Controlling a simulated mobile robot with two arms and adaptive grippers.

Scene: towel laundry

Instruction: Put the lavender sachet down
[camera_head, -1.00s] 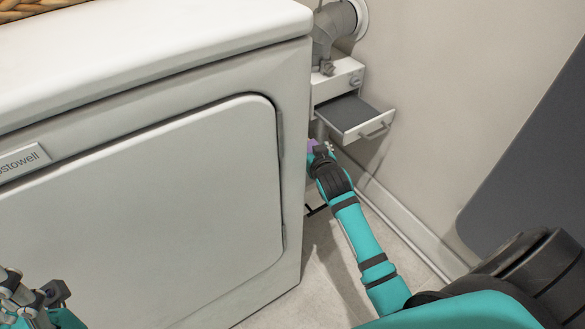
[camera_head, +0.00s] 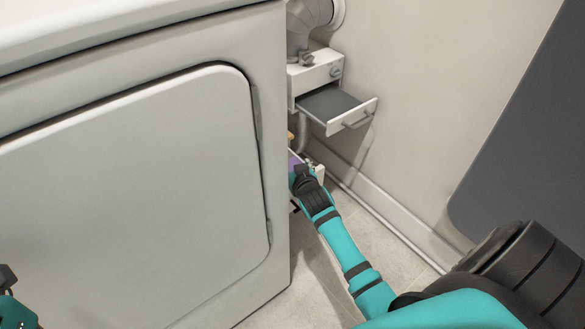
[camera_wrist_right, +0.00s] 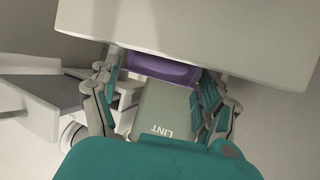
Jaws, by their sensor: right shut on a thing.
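The purple lavender sachet (camera_wrist_right: 160,69) sits between the fingers of my right gripper (camera_wrist_right: 158,82) in the right wrist view. In the head view a small patch of the sachet (camera_head: 293,161) shows at the tip of my right gripper (camera_head: 302,168), beside the dryer's edge. My right gripper is shut on the sachet. A pale box marked LINT (camera_wrist_right: 161,112) lies just by the sachet between the fingers; whether they touch is unclear. My left gripper (camera_head: 8,292) is cut off at the left edge of the head view, and its fingers cannot be judged.
A white dryer (camera_head: 130,180) fills the left, close to my right gripper. An open drawer (camera_head: 340,112) with a grey inside juts from a white wall unit (camera_head: 318,75), above my right gripper. A grey duct (camera_head: 303,28) rises behind. Bare floor (camera_head: 300,265) lies below.

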